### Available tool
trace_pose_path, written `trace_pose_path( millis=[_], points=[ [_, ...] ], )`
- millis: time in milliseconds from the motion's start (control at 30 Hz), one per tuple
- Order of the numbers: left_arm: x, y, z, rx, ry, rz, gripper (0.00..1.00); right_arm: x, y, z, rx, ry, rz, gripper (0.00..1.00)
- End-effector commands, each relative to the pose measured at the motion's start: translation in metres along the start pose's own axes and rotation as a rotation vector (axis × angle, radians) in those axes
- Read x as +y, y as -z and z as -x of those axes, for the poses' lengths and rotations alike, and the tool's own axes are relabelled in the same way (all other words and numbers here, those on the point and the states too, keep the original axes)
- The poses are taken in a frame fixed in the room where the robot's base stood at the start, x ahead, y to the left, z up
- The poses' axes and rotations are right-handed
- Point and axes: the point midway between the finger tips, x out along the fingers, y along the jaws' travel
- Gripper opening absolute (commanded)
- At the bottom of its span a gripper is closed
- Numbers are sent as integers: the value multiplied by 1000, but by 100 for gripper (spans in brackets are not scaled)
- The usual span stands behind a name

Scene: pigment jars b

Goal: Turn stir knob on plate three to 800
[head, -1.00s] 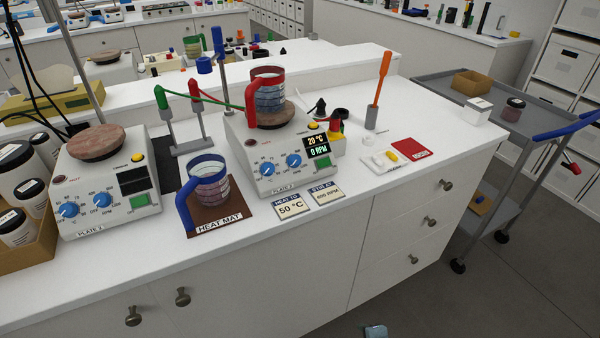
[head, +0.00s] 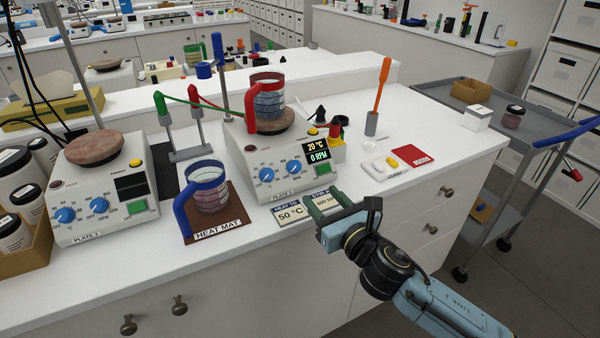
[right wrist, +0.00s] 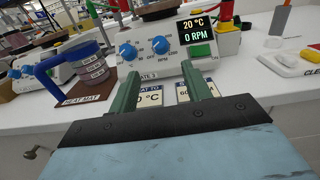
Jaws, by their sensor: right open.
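The right-hand hot plate (head: 283,191) is labelled with what reads as plate 3. Its stir knob (head: 294,167), blue with a white pointer and RPM marking, is right of the blue heat knob (head: 266,174). The display (head: 317,152) reads 20 °C and 0 RPM. The stir knob also shows in the right wrist view (right wrist: 161,45), beyond and roughly between my fingertips. My right gripper (head: 322,201) is open and empty, in front of the plate above the heat card (head: 289,213) and stir card (head: 323,196), apart from the knob. My left gripper is out of view.
A blue-handled beaker (head: 207,190) stands on the brown heat mat (head: 232,220) at the left. A red-handled beaker (head: 268,95) sits on the plate's top. Another hot plate (head: 90,215) stands further left. An orange-handled tool (head: 381,85) stands right.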

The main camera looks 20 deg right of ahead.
Motion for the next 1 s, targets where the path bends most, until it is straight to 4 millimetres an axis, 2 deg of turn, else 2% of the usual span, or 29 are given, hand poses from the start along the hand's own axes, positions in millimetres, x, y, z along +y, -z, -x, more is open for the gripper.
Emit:
trace_pose_path(
  millis=[300, 500, 700, 1000],
  points=[
    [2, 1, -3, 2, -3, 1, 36, 0, -1, -62, -2, 1, -4, 49],
    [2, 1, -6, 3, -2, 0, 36, 0, 0, -93, 0, 1, -5, 49],
    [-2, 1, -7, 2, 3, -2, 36, 0, 1, -108, 1, 0, -5, 49],
    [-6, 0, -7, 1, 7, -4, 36, 0, 1, -110, 1, 0, -4, 49]
  ],
)
